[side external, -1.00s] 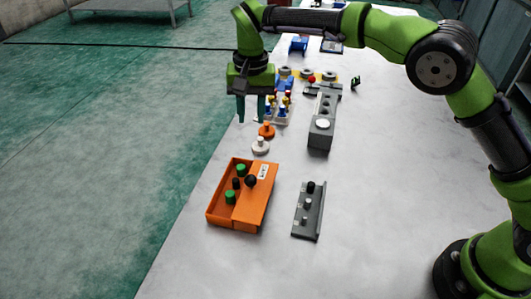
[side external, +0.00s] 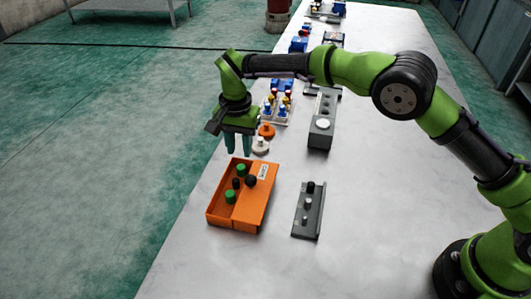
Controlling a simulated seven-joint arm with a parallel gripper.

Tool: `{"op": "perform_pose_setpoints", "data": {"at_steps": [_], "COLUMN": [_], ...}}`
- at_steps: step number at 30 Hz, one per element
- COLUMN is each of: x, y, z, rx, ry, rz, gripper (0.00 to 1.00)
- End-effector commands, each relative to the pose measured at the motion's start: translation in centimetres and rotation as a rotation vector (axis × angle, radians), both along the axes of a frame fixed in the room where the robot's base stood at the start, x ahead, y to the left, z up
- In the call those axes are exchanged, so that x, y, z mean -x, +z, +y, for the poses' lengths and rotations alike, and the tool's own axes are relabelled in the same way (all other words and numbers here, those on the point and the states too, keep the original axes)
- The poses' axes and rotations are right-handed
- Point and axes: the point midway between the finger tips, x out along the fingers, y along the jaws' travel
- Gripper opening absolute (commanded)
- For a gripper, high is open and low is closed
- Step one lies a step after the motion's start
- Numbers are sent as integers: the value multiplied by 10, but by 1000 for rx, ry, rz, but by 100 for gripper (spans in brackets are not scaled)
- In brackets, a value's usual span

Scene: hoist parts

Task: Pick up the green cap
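Two green caps are in the orange box in the side external view. One green cap (side external: 241,169) is near the far end of the box, and the other green cap (side external: 230,196) is nearer the front left. The orange box (side external: 249,216) stands by the table's left edge. My gripper (side external: 239,153) points down just beyond the far end of the box, above and apart from the caps. Its two fingers are spread, with nothing visible between them.
Black round parts (side external: 251,181) lie in the box close to the green caps. A grey rail (side external: 308,212) with small pegs is to the right. A white knob (side external: 260,146), an orange knob (side external: 266,131) and a grey block (side external: 320,135) stand behind.

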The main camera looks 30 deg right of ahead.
Motion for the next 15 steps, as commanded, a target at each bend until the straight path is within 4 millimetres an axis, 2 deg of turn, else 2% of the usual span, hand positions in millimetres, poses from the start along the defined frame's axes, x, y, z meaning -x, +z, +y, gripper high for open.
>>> {"op": "perform_pose_setpoints", "data": {"at_steps": [5, 12, 15], "x": [1, 3, 3], "y": [-11, -47, -56], "z": [0, 1, 1], "rx": [0, 1, 0], "ry": [1, 0, 1], "rz": [0, 2, 0], "gripper": [33, 33, 33]}}
